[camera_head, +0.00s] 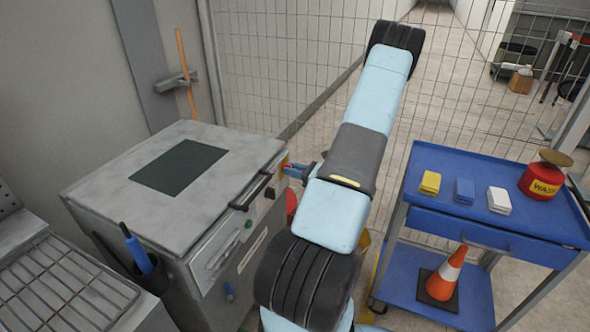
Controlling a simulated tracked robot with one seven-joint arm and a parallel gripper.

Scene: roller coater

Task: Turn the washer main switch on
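The washer (120,190) is a grey metal cabinet at the left, with a dark green panel on its top. Its front face carries a black handle, a green button (248,223) and a dark knob (270,193). A small yellow plate (284,161) shows at the right end of the front face; it may be the main switch, but most of it is hidden. My gripper (291,171) is right at this plate, at the end of my light blue arm. Its fingertips are small and partly covered, so I cannot tell whether they touch or hold the switch.
A blue cart (425,200) stands at the right, carrying several cloth-like blocks and a red can (541,180). An orange cone (443,277) is on its lower shelf. A wire mesh fence (280,60) runs behind. A metal grate (65,290) lies at the lower left.

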